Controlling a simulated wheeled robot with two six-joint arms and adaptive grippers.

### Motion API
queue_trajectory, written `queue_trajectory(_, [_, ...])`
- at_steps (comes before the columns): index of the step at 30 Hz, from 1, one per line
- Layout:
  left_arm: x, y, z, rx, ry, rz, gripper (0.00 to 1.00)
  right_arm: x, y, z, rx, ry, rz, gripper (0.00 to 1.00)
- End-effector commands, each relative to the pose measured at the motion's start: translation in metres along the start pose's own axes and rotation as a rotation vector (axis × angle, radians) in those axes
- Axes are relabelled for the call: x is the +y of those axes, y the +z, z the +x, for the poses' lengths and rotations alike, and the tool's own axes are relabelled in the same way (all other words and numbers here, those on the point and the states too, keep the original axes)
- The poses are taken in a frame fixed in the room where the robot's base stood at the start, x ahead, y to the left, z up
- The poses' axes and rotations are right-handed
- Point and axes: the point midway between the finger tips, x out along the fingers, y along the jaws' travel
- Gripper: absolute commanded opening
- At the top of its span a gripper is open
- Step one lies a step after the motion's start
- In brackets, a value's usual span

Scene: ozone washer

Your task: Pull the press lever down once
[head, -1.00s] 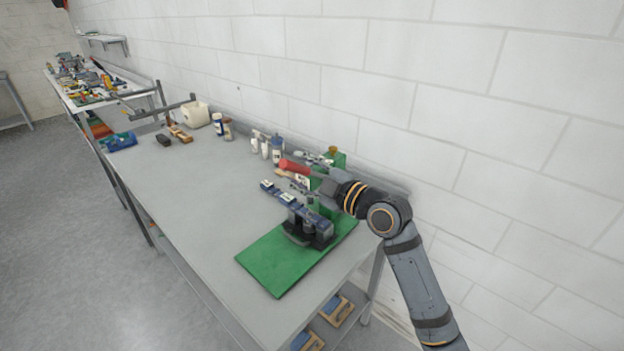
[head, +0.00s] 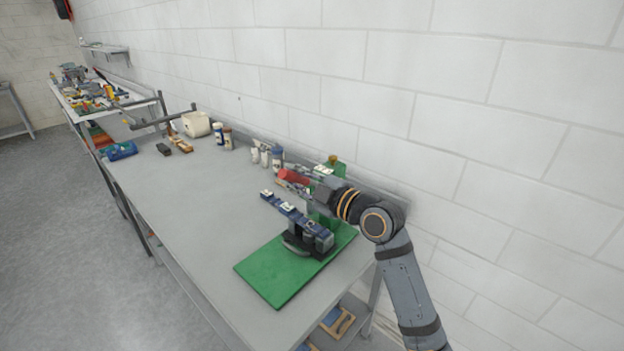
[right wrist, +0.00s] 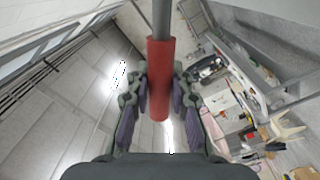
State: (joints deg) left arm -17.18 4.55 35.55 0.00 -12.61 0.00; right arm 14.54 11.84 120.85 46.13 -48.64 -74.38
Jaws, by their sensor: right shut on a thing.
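The press lever's red handle (head: 293,177) shows in the head view above the table, just left of my right gripper (head: 318,192). In the right wrist view the red handle (right wrist: 159,85) lies between the two fingers of my right gripper (right wrist: 160,100), which is shut on it. A grey rod runs from the handle to the top edge of that view. My left gripper is in neither view.
A green mat (head: 268,272) lies at the table's near end, with a dark device (head: 300,242) on it. Small blue items (head: 287,208) stand in a row beyond it. Bottles (head: 277,155) stand along the wall. The left of the grey table (head: 190,200) is clear.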

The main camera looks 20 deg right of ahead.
Motion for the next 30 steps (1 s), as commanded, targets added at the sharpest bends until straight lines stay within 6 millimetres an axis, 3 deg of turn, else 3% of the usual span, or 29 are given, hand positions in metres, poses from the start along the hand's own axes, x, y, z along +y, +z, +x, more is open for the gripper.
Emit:
queue_trajectory(13, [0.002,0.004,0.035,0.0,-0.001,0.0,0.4,-0.024,0.004,0.0,0.0,0.001,-0.107,0.0])
queue_trajectory(30, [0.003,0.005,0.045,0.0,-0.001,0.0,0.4,-0.031,0.004,0.0,0.0,0.001,-0.148,0.0])
